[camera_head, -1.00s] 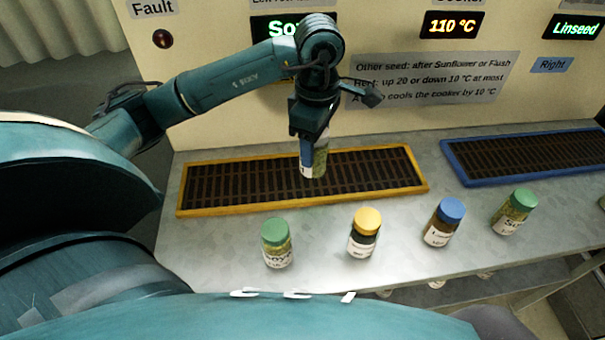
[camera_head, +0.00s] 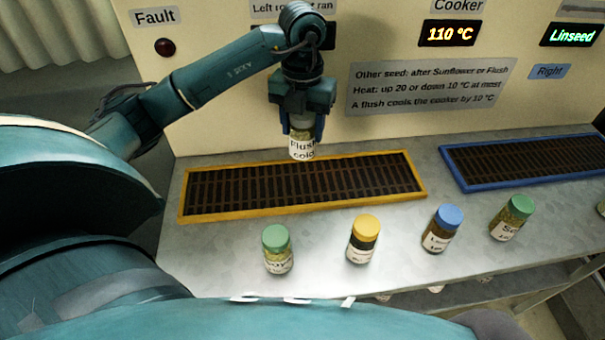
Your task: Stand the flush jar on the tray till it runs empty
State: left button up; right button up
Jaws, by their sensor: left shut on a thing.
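My left gripper (camera_head: 303,128) is shut on the flush jar (camera_head: 302,148), whose white label reads "Flush" and, less clearly, "cold". The jar is upright with its top between the fingers. It appears held above the back edge of the yellow-framed tray (camera_head: 205,211), which has a dark slatted grate and carries nothing. A second tray with a blue frame (camera_head: 470,185) lies to the right, partly cut off by the picture edge. My right gripper is not in view.
A green-lidded jar (camera_head: 277,250), a yellow-lidded jar (camera_head: 364,240), a blue-lidded jar (camera_head: 442,228) and another green-lidded jar (camera_head: 512,218) stand along the front of the metal bench (camera_head: 330,273). A panel behind shows a 110 °C display (camera_head: 449,34) and an unlit Fault lamp (camera_head: 165,47).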

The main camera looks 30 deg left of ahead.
pick_arm(q)
notch_tip(320, 180, down, 9)
jog(key=shift+f+p, duration=0.1)
jog(key=shift+p, duration=0.25)
jog(key=shift+f, duration=0.2)
jog(key=o, duration=1.1)
jog(key=shift+o, duration=0.2)
jog(key=shift+r, duration=0.2)
notch_tip(320, 180, up, 11)
jog(key=shift+r+b, duration=0.1)
jog(key=shift+b, duration=0.45)
jog(key=shift+r, duration=0.4)
